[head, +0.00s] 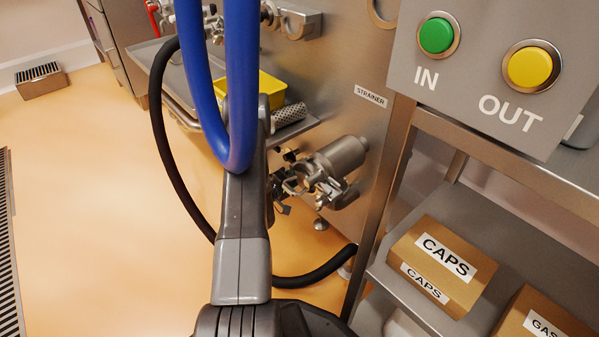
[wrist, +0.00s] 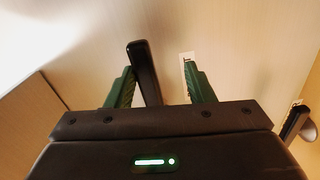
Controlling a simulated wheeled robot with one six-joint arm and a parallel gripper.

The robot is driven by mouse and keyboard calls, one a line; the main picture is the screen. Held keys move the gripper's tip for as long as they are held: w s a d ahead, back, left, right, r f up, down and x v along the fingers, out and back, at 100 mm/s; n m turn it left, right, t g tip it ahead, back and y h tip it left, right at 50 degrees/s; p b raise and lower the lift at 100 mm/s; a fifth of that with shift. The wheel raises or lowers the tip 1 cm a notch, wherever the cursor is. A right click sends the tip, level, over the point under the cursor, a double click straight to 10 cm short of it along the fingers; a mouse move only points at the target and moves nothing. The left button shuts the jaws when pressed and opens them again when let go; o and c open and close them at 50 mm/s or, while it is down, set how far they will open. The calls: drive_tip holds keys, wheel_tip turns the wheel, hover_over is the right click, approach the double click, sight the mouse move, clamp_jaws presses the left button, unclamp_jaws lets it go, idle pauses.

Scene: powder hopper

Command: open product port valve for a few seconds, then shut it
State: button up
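In the wrist view my gripper (wrist: 160,82) is open, with its two green fingers apart. A black lever-like handle (wrist: 147,72) stands between the fingers, nearer the left one. I cannot tell whether it touches that finger. Its lower end is hidden behind my gripper body. I cannot read a label that names it as the product port valve. A second black handle (wrist: 294,124) shows at the right edge. In the head view my gripper is not visible and my arm covers the middle. Metal fittings (head: 330,170) stand low on the steel wall, below the STRAINER label (head: 370,95).
A control box (head: 475,85) with a green IN button and yellow OUT button is at upper right. Below it a shelf holds a CAPS carton (head: 440,265). A yellow tray (head: 268,88) lies behind my arm. A black hose (head: 165,150) curves down to the floor.

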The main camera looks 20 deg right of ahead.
drive_tip(key=shift+r, duration=0.1)
idle(0.7)
drive_tip(key=p+v, duration=0.4)
drive_tip(key=v, duration=0.9)
drive_tip(key=shift+s+a, duration=0.2)
drive_tip(key=shift+a, duration=0.15)
drive_tip(key=shift+d, duration=0.1)
drive_tip(key=b+x, duration=0.3)
drive_tip(key=x, duration=1.1)
drive_tip(key=shift+b, duration=0.4)
drive_tip(key=shift+r, duration=0.1)
